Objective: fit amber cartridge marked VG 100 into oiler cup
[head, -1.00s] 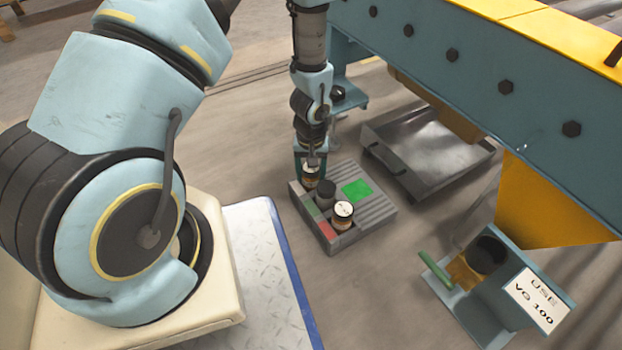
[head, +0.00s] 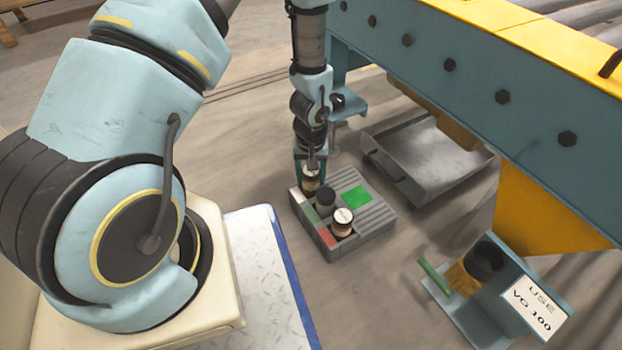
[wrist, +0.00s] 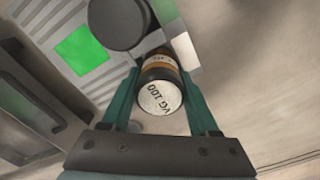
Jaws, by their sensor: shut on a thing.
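In the wrist view my gripper (wrist: 163,102) is shut on the amber cartridge (wrist: 160,97), whose pale end face reads VG 100. In the head view my gripper (head: 310,170) holds the cartridge (head: 310,182) upright at the far left corner of the grey tray (head: 365,228). I cannot tell whether its base is clear of the tray. The oiler cup (head: 484,260), dark and round-mouthed, stands at the lower right by a white sign (head: 535,306) reading USE VG 100. A green lever (head: 437,275) sticks out beside it.
The tray also holds a dark cylinder (head: 325,197) and another pale-topped cartridge (head: 342,222), close to my gripper. A grey metal pan (head: 430,160) lies behind the tray. A blue beam (head: 470,85) runs above on the right. Bare floor lies between tray and cup.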

